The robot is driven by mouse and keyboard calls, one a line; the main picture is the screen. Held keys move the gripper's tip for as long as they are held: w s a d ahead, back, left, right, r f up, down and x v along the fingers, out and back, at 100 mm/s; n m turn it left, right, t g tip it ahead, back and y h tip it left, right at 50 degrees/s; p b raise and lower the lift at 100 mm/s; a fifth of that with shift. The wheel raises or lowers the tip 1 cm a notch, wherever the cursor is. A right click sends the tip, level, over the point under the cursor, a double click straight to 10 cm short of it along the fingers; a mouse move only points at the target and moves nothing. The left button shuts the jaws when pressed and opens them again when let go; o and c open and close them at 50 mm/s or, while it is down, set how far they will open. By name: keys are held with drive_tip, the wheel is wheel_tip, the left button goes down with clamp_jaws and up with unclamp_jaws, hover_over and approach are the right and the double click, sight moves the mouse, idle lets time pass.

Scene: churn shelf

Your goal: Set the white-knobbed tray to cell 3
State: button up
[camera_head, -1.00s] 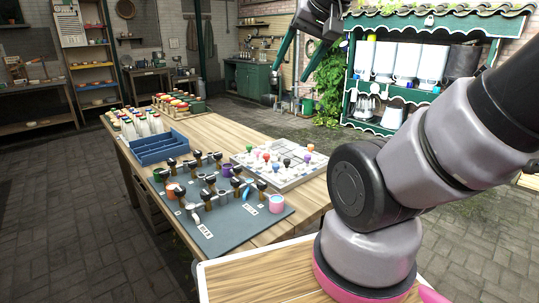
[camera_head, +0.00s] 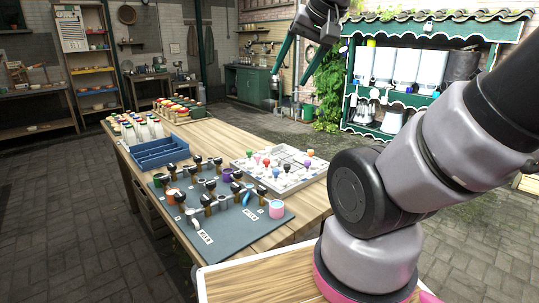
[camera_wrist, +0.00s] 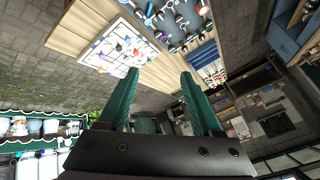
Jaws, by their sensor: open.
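A pale shallow board (camera_head: 285,189) lies on the table and holds several small pieces with coloured knobs, among them red, orange, purple, green and black. Some pieces look whitish, but they are too small to tell which has the white knob, and no cell numbers are readable. The same board (camera_wrist: 97,51) shows at the upper left of the wrist view. My gripper (camera_head: 290,82) is raised in the air, beyond the board in the head view. Its two green fingers (camera_wrist: 155,80) are spread apart with nothing between them.
A grey mat (camera_head: 228,228) with several dark-handled tools and cups lies in front of the board. A blue divided box (camera_head: 160,153) and rows of bottles stand to the left. A green-roofed shelf (camera_head: 425,95) stands behind at the right. Bare wood (camera_head: 225,133) shows behind the board.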

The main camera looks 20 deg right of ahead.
drive_tip(key=w+d, duration=0.2)
drive_tip(key=w, duration=1.1)
drive_tip(key=g+h, duration=0.3)
drive_tip(key=h, duration=0.1)
hover_over(269, 148)
drive_tip(key=s+a, duration=0.2)
drive_tip(key=s, duration=0.2)
wheel_tip(269, 148, down, 29)
drive_tip(key=x, duration=1.1)
drive_tip(key=shift+w+r, duration=0.1)
drive_tip(key=shift+w, duration=0.1)
clamp_jaws()
